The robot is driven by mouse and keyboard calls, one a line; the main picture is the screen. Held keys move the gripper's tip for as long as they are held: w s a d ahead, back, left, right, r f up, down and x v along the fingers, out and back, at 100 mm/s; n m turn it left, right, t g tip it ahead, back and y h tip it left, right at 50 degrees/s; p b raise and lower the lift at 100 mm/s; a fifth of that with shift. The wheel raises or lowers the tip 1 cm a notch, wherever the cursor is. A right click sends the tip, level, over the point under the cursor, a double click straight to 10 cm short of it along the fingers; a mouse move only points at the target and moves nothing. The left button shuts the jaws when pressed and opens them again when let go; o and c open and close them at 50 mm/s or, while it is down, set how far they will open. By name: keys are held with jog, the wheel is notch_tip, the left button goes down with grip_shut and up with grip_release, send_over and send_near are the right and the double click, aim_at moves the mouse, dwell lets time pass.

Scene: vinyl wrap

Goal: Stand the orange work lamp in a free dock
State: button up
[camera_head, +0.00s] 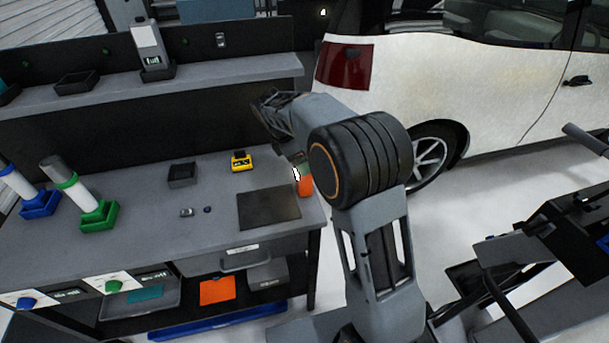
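An orange object (305,185), probably the work lamp, stands near the right end of the workbench. My arm hides part of it, and its full shape cannot be made out. A dark square dock (183,175) on the bench looks empty. Another dark dock (75,83) on the upper shelf also looks empty. A third shelf dock holds a grey and white device (148,48). My gripper (266,106) is above the back of the bench, left of and higher in the picture than the orange object. Its fingers are too small and dark to tell whether they are open.
A yellow device (242,161), small parts (187,212) and a dark mat (268,208) lie on the bench (150,240). A white car (460,80) stands behind at right.

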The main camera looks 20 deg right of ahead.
jog(key=shift+x, duration=1.1)
jog(key=shift+c, duration=0.2)
jog(key=shift+r, duration=0.1)
jog(key=c, duration=1.6)
